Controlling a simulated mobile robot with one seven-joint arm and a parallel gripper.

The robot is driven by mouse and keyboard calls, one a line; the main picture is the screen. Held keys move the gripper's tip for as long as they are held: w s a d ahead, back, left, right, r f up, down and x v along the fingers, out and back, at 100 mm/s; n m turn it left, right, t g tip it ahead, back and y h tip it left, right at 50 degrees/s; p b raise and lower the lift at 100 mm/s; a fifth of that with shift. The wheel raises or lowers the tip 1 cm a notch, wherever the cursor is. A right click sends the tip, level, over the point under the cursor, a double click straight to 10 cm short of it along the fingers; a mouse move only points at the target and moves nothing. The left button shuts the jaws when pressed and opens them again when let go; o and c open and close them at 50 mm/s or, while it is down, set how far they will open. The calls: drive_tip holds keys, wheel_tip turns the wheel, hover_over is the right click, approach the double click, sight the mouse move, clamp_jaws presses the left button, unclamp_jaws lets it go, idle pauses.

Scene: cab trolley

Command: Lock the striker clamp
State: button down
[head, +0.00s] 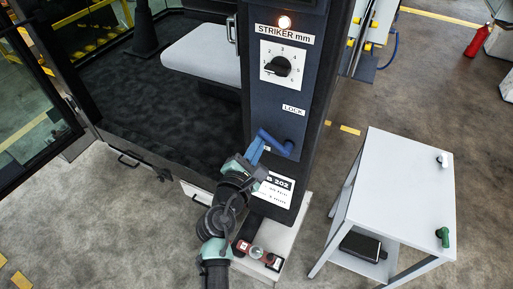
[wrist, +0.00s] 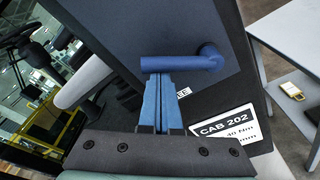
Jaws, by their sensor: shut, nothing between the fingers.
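The striker clamp's blue lever (head: 275,143) is on the dark post, below the LOCK label (head: 293,110). In the wrist view the lever (wrist: 182,64) runs left from its round pivot (wrist: 210,54), roughly level in that picture. My gripper (head: 256,150) is at the lever's left end. In the wrist view its blue fingers (wrist: 159,78) are together with nothing between them. Their tips meet the underside of the lever's free end in the picture; I cannot tell whether they touch. A small label (wrist: 184,92) is partly hidden behind the fingers.
The post carries a STRIKER mm dial (head: 278,66) and a lit lamp (head: 284,22). A CAB 202 plate (wrist: 226,128) lies below the lever. A white trolley (head: 400,185) stands at the right. The cab's open doorway and grey seat (head: 205,55) are at the left.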

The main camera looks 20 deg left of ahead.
drive_tip(key=d+r+m, duration=0.1)
drive_tip(key=m, duration=0.1)
drive_tip(key=r+m+b, duration=0.1)
drive_tip(key=m, duration=0.1)
drive_tip(key=shift+d+r+t, duration=0.1)
drive_tip(key=shift+d+t, duration=0.2)
drive_tip(key=shift+d, duration=0.1)
drive_tip(key=shift+s+d+r+m+t+y+b, duration=0.1)
drive_tip(key=shift+d+r+m+b, duration=0.25)
drive_tip(key=shift+m, duration=0.6)
drive_tip(key=shift+w+d+r+m+t+y+b, duration=0.15)
drive_tip(key=shift+d+m+b, duration=0.3)
drive_tip(key=shift+m, duration=0.45)
drive_tip(key=shift+s+d+r+m+t+y+b, duration=0.15)
drive_tip(key=shift+d+r+m+b, duration=0.25)
drive_tip(key=shift+m, duration=0.55)
drive_tip(key=shift+d+f, duration=0.15)
